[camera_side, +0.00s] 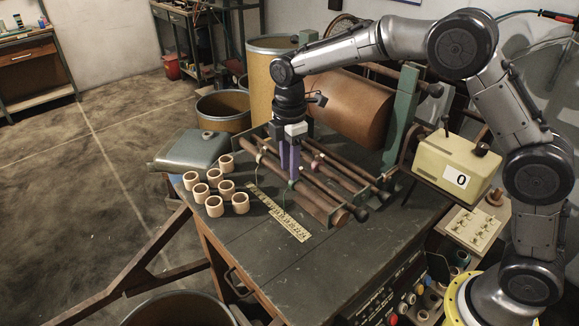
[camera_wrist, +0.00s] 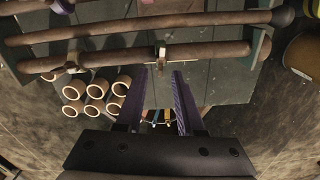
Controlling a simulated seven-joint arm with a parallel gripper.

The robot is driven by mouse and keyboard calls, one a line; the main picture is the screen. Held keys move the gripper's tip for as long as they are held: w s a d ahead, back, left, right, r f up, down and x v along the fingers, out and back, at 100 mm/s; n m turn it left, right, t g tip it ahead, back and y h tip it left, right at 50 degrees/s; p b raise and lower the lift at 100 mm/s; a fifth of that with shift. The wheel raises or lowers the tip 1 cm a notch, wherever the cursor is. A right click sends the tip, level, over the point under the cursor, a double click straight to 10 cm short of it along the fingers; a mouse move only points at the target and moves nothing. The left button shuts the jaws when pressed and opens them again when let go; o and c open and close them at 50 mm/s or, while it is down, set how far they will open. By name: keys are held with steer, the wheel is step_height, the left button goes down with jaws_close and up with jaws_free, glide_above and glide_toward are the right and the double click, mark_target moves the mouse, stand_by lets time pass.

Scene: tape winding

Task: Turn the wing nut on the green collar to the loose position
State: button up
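My gripper (camera_side: 289,172) points down over the front of the brown rods on the bench, its two purple fingers upright. In the wrist view, the fingers (camera_wrist: 159,76) stand apart with nothing between them. A small greenish piece, seemingly the green collar (camera_side: 291,183), shows on the front rod right by the fingertips. In the wrist view, a small pale fitting (camera_wrist: 160,50) sits on a rod just beyond the gap between the fingers, apart from them. I cannot tell its colour for sure, nor how its wing nut is turned.
Several pale rings (camera_side: 214,206) stand left of the rods, and a lettered strip (camera_side: 282,215) lies in front. Another fitting (camera_wrist: 72,68) sits further left on the rod. A large brown roll (camera_side: 350,105) is behind. The bench front (camera_side: 270,255) is clear.

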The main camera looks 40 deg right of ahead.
steer(key=shift+f, duration=0.55)
jaws_close()
